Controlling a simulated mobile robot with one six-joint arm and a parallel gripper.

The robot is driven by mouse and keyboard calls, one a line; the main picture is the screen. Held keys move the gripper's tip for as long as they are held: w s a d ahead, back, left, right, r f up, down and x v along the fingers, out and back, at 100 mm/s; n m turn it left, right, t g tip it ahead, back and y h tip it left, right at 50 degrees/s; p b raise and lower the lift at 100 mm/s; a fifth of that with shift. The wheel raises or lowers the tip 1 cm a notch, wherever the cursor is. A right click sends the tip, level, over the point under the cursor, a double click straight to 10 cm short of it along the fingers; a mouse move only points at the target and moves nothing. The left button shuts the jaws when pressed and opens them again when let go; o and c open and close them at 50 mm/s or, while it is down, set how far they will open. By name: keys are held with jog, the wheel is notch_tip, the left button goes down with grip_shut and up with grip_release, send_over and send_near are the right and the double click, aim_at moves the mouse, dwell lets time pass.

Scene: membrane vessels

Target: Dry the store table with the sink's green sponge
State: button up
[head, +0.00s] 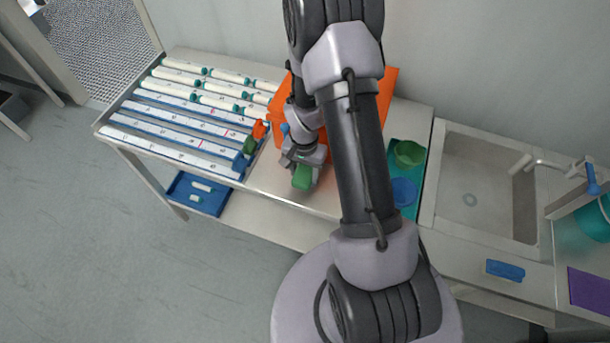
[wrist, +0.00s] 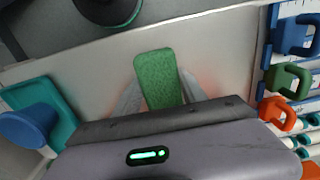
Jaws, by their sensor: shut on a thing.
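The green sponge (head: 303,177) is between the fingers of my gripper (head: 302,160), which is shut on it. In the wrist view the sponge (wrist: 158,78) juts out ahead of my gripper (wrist: 160,100) over the bare metal top. The store table (head: 278,180) is a metal table with racks on its left part. The sponge is over its bare front strip; I cannot tell whether it touches the surface. The sink (head: 478,195) is at the right. No water shows clearly on the table.
Blue-and-white racks (head: 175,140) with white tubes fill the table's left. An orange box (head: 388,88) stands behind my arm. A blue tray (head: 199,193) sits on the lower shelf.

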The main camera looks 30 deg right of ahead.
jog(key=shift+r+p, duration=1.3)
jog(key=shift+r, duration=1.1)
jog(key=shift+f, duration=0.1)
